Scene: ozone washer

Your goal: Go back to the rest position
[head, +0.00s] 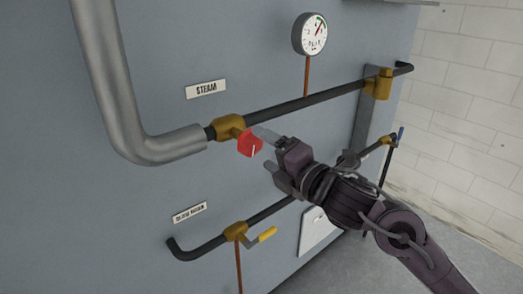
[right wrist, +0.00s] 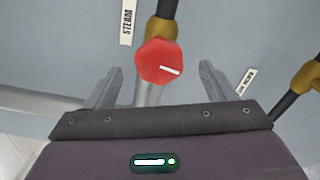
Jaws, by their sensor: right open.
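My right gripper (head: 266,149) is in front of the grey machine wall, at the red valve knob (head: 249,144) beneath the STEAM label. The knob sits on a brass valve (head: 229,125) on the steam pipe and has a white mark on its face. In the right wrist view the knob (right wrist: 159,62) appears between and just beyond the two open fingers (right wrist: 156,88), with gaps on both sides. The gripper holds nothing. My left gripper is not in view.
A thick grey pipe (head: 122,110) bends into the valve from the left. A pressure gauge (head: 310,34) stands above. Below are a lower dark pipe and a valve with a yellow handle (head: 267,235). A blue-handled valve (head: 400,133) is right. Open floor (head: 450,230) lies at right.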

